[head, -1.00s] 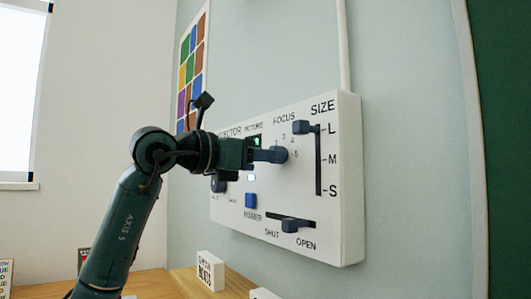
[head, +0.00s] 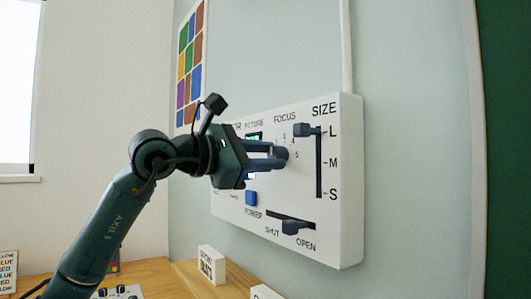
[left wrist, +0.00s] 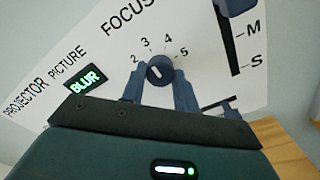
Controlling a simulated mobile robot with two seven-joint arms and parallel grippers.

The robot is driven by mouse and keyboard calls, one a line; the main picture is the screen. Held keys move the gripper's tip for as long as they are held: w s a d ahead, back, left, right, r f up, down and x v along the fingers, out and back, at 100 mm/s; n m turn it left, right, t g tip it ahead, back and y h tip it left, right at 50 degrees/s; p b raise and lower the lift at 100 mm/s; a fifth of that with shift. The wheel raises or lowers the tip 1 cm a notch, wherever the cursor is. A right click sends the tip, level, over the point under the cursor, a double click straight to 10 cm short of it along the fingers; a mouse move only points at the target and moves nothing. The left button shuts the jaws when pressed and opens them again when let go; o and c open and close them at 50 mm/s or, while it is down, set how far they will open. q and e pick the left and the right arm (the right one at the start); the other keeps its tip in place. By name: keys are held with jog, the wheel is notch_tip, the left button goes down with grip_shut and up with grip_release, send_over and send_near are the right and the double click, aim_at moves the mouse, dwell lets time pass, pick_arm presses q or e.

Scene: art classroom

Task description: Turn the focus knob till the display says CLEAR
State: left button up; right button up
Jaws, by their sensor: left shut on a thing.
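The focus knob (head: 282,155) is a round dark blue knob on the white wall panel (head: 340,235), under the word FOCUS. My left gripper (head: 277,156) is shut on it, with one finger on each side. In the left wrist view the knob (left wrist: 159,69) sits between the fingertips, and its pale mark points up and left, with the numbers 2 to 5 around it. The picture display (left wrist: 85,82) reads BLUR in green; in the head view the display (head: 254,137) is partly hidden by my gripper. My right gripper is not in view.
The panel also carries a SIZE slider (head: 301,130) at L, a SHUT/OPEN slider (head: 291,227) and a blue POWER button (head: 251,198). A white sign block (head: 211,265) stands on the wooden ledge below. A colour chart (head: 190,65) hangs behind.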

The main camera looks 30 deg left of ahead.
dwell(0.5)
pick_arm(q)
jog(key=o, duration=1)
jog(key=shift+s, duration=0.1)
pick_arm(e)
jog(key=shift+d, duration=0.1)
pick_arm(q)
jog(key=shift+s+a, duration=0.2)
jog(key=shift+s, duration=0.15)
jog(key=shift+b+v, duration=1.75)
jog(key=shift+v, duration=4.35)
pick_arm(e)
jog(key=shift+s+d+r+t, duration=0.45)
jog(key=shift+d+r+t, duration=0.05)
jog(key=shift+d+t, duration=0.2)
